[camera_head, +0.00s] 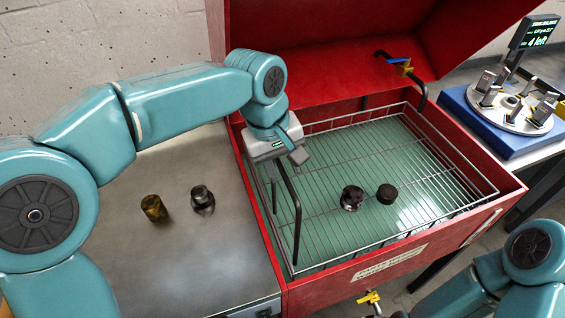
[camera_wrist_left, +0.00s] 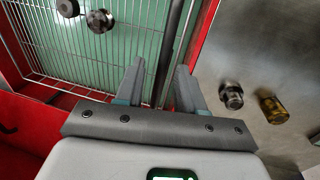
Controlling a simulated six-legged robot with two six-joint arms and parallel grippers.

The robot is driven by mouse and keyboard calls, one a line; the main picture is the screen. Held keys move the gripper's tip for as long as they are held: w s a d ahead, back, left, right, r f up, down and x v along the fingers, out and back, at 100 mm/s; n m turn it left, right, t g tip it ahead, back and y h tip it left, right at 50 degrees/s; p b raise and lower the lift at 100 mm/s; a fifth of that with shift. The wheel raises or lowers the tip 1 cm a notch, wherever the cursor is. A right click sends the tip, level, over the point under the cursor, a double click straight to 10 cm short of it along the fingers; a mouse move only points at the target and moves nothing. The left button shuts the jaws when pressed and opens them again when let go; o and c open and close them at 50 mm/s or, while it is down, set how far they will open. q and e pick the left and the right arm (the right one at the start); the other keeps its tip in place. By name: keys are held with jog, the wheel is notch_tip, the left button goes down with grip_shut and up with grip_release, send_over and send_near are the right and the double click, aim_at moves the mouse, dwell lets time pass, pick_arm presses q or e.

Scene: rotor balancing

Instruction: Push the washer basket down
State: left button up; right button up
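The wire washer basket (camera_head: 395,236) sits inside the red washer (camera_head: 345,284), over green liquid. Its floor shows as wires in the left wrist view (camera_wrist_left: 110,62). A dark bent handle (camera_head: 297,222) rises at the basket's left side. My left gripper (camera_head: 285,163) is over the top of this handle. In the left wrist view its fingers are apart, with the dark handle bar (camera_wrist_left: 172,45) in the gap between them and space on both sides. Whether a finger touches the bar cannot be told. My right arm shows at the lower right; its gripper is out of view.
Two dark parts (camera_head: 351,197) (camera_head: 386,193) lie in the basket. A brass part (camera_head: 154,208) and a dark metal part (camera_head: 202,199) stand on the steel top at left. The red lid (camera_head: 340,40) is raised. A yellow-handled tap (camera_head: 369,298) sticks out in front.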

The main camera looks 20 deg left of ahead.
pick_arm(q)
jog(key=shift+s+a, duration=0.15)
jog(key=shift+s, duration=0.05)
grip_shut()
jog(key=shift+w, duration=0.1)
jog(key=shift+f+b, duration=0.4)
jog(key=shift+f, duration=0.05)
notch_tip(320, 180, down, 16)
jog(key=b, duration=1)
jog(key=shift+f+b, duration=0.15)
jog(key=shift+b, duration=0.15)
jog(key=shift+f, duration=0.1)
